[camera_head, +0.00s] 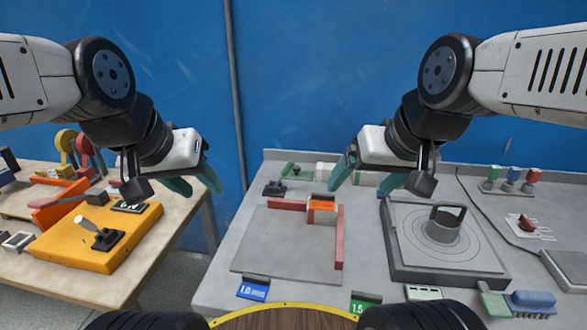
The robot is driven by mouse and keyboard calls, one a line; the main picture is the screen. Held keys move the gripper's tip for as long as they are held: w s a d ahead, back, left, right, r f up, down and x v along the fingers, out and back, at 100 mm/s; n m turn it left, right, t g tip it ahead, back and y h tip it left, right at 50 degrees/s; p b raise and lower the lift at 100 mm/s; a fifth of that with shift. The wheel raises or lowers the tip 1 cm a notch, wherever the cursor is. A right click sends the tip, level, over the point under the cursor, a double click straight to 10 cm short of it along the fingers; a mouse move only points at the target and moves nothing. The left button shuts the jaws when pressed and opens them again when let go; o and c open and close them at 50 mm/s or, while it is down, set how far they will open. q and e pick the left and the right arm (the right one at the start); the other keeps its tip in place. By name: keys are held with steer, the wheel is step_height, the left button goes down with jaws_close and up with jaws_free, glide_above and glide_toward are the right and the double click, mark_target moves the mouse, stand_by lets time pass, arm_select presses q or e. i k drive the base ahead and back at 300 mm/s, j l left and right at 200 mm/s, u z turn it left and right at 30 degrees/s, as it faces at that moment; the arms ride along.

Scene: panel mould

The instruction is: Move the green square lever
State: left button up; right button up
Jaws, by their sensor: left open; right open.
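A small lever with a green square-looking handle (493,174) stands upright at the left of a row with a blue and a red one, on a pale plate at the back right of the grey table. Its exact shape is too small to tell. My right gripper (364,184) is open and empty, with teal fingers pointing down, well to the left of the green lever and above the grey table. My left gripper (198,184) is open and empty, over the gap between the two tables and far from the lever.
A round dial with a raised handle (446,222) sits on a dark square plate in front of the lever row. Red bars frame a flat grey panel (285,245).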

mark_target(290, 165)
steer(key=i+j, duration=0.1)
steer(key=j, duration=0.55)
steer(key=j+u, duration=0.1)
steer(key=j, duration=0.5)
steer(key=i, duration=0.05)
